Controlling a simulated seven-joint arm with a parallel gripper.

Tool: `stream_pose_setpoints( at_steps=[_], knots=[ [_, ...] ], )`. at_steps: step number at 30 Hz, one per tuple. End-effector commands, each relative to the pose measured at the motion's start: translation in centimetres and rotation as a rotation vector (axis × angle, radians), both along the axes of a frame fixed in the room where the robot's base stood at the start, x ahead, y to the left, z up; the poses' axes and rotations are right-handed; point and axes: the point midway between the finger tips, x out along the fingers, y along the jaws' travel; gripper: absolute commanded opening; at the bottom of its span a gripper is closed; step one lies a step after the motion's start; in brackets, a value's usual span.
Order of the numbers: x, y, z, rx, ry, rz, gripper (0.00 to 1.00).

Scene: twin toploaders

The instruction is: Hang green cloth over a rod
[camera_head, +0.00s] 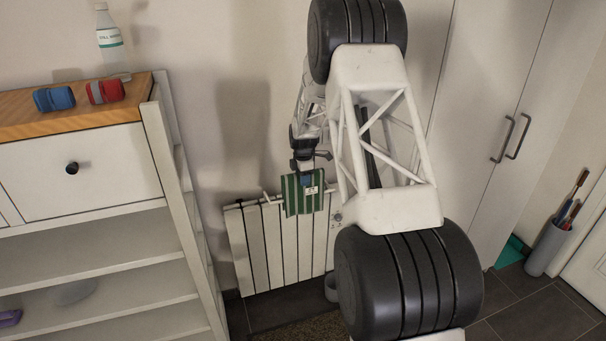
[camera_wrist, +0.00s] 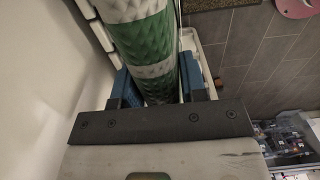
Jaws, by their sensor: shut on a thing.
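The green cloth (camera_head: 304,197) has white stripes and a small pale label. In the head view it hangs down from my gripper (camera_head: 305,178) in front of the top of a white slatted radiator. A white rod (camera_head: 268,200) runs along the radiator's top, and the cloth overlaps it in the picture. I cannot tell whether the cloth touches the rod. In the wrist view the cloth (camera_wrist: 145,45) lies between the blue fingertips of my gripper (camera_wrist: 154,88), which is shut on it. Part of the rod is hidden behind the cloth and my arm.
The radiator (camera_head: 262,250) stands against the wall. At left is a shelf unit with a wooden top (camera_head: 75,113) bearing a blue toy car (camera_head: 54,98), a red toy car (camera_head: 105,91) and a bottle (camera_head: 110,42). White cabinet doors (camera_head: 490,120) and a grey holder (camera_head: 548,249) are at right.

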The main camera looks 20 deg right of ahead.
Motion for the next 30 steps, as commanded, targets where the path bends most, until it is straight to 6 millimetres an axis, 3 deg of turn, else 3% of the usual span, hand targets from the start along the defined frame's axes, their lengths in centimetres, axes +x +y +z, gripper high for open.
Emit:
stream_pose_setpoints(
  at_steps=[30],
  knots=[
    [0.0, 0.0, -7.2, 0.000, 0.001, 0.000, 0.01]
  ],
)
